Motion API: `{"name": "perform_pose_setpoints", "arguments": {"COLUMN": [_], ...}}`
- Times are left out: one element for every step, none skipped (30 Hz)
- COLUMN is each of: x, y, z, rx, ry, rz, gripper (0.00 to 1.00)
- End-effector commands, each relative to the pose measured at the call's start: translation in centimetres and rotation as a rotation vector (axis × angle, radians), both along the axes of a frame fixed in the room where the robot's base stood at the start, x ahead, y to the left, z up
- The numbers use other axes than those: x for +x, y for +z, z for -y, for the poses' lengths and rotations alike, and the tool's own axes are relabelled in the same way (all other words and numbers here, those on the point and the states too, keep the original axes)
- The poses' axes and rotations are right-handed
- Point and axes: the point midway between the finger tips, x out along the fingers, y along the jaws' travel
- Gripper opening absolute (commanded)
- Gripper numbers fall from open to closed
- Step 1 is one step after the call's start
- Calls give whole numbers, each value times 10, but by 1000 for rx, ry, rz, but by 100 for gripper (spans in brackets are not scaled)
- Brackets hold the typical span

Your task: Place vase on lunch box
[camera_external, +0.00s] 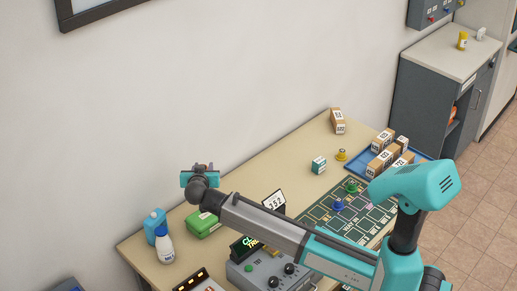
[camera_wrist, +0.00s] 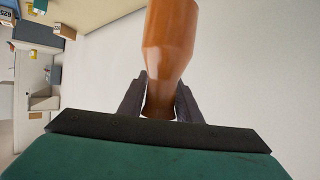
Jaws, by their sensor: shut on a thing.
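The vase (camera_wrist: 170,45) is glossy orange-brown and fills the top middle of the wrist view. My gripper (camera_wrist: 158,105) is shut on its narrow part, with one dark finger on each side. In the external view my gripper (camera_external: 200,172) is raised at the left part of the table, and the vase is mostly hidden there behind my wrist. The green box (camera_external: 202,225), which looks like the lunch box, lies on the table below my gripper, partly covered by my arm. Its top looks free of other things.
A blue jug (camera_external: 155,222) and a white bottle (camera_external: 166,247) stand left of the green box. A number sign (camera_external: 274,202) and a grey control box (camera_external: 262,270) are near my arm. A blue tray (camera_external: 362,160) of cartons is at the right. The wall is behind.

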Motion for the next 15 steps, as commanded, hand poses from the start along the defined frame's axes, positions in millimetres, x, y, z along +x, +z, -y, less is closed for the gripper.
{"name": "perform_pose_setpoints", "arguments": {"x": [0, 0, 0, 0, 0, 0, 0, 0, 0, 0, 0, 0, 0, 0, 0], "y": [-2, -4, -7, -10, -13, -18, -22, -25, -30, -35, -38, -43, -46, -49, -53], "z": [0, 0, 0, 0, 0, 1, 1, 1, 1, 1, 1, 1, 1, 1, 0], "rx": [0, 0, -1, -2, -2, -3, -2, -2, -3, -4, -3, -2, -2, -2, -2], "ry": [0, 0, 0, 1, 1, 1, 1, 0, 0, -1, 0, 0, 0, 1, 1], "rz": [1, 1, 0, 0, 0, 0, 0, 0, 0, 0, 0, 1, 1, 0, 0], "gripper": [3, 3, 3, 3, 3, 3, 3, 3, 3, 3, 3, 3, 3, 3, 3]}}
